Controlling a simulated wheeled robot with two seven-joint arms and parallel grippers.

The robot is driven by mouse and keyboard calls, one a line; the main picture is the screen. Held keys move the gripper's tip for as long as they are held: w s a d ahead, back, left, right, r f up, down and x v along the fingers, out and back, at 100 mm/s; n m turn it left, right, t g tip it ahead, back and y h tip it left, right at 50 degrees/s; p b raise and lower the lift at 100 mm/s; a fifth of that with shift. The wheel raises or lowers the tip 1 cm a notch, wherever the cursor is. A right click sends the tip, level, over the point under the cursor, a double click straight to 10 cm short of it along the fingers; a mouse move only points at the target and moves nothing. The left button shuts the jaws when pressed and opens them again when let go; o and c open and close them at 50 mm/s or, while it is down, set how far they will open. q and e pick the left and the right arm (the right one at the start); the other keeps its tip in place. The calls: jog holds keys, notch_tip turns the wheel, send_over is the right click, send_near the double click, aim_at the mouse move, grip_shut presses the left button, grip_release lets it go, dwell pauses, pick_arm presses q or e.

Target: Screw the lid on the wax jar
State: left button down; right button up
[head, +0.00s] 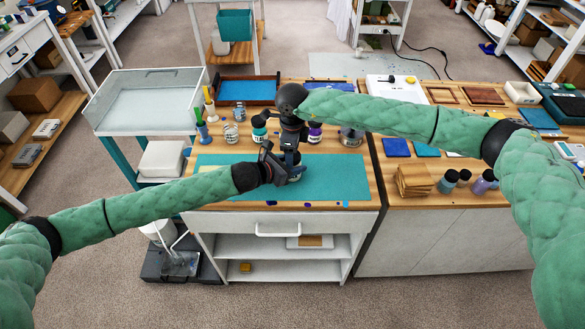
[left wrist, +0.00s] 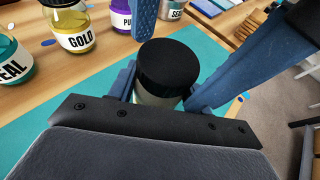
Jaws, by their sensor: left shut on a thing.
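A jar (left wrist: 157,98) with a pale body and a black lid (left wrist: 168,66) on top stands between my left fingers in the left wrist view. Its label is hidden, and I cannot tell how tightly the lid sits. My left gripper (head: 290,175) is shut on the jar, over the teal mat (head: 340,178). My right gripper (head: 290,152) comes down from above, close over the left one. A blue finger (left wrist: 145,20), seemingly of the right gripper, shows just behind the lid in the left wrist view. The right fingertips are too covered to tell their opening.
Behind the mat stand several jars, among them a GOLD jar (left wrist: 74,27), a TEAL jar (left wrist: 12,60) and a purple jar (head: 315,132). A tray with a blue sheet (head: 245,90) lies farther back. Dark-capped bottles (head: 465,178) stand right. The mat's right part is clear.

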notch_tip(320, 180, up, 12)
dwell(0.5)
pick_arm(q)
jog(key=c, duration=0.6)
grip_release()
jog(key=shift+a, duration=0.1)
pick_arm(e)
jog(key=shift+f, duration=0.15)
pick_arm(q)
jog(key=shift+s+a+r+b, duration=0.1)
jog(key=shift+s+a+b, duration=0.1)
jog(key=shift+b, duration=0.1)
jog(key=b+v, duration=0.2)
jog(key=v, duration=0.3)
jog(key=shift+a, duration=0.1)
jog(key=shift+b+v, duration=0.3)
jog(key=shift+v, duration=0.6)
pick_arm(e)
jog(key=shift+f, duration=1.45)
